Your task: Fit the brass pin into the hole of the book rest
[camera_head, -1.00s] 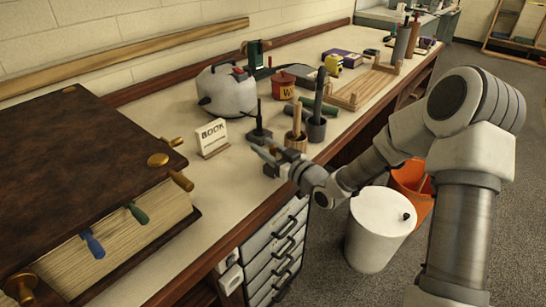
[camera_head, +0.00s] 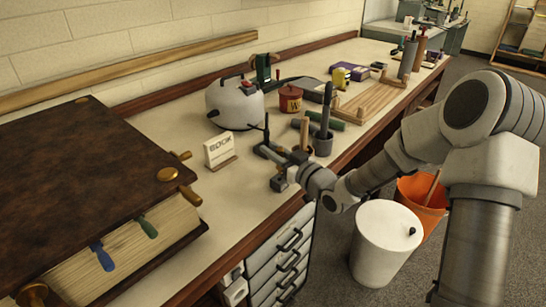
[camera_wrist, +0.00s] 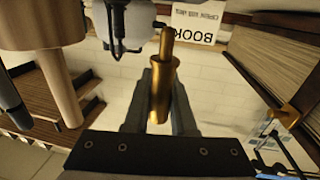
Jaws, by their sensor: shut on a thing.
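The brass pin (camera_wrist: 162,88) is between the two fingers of my gripper (camera_wrist: 161,105) in the wrist view, its narrower end pointing away from the palm. In the head view my gripper (camera_head: 274,166) is above the bench, right of the small BOOK sign; the pin is too small to make out there. I cannot tell the book rest apart from the book, and I see no hole. A brass fitting also shows at right in the wrist view (camera_wrist: 285,117).
The BOOK sign (camera_head: 219,148) stands between the book and my gripper. Bare bench top (camera_head: 235,195) lies between book and gripper.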

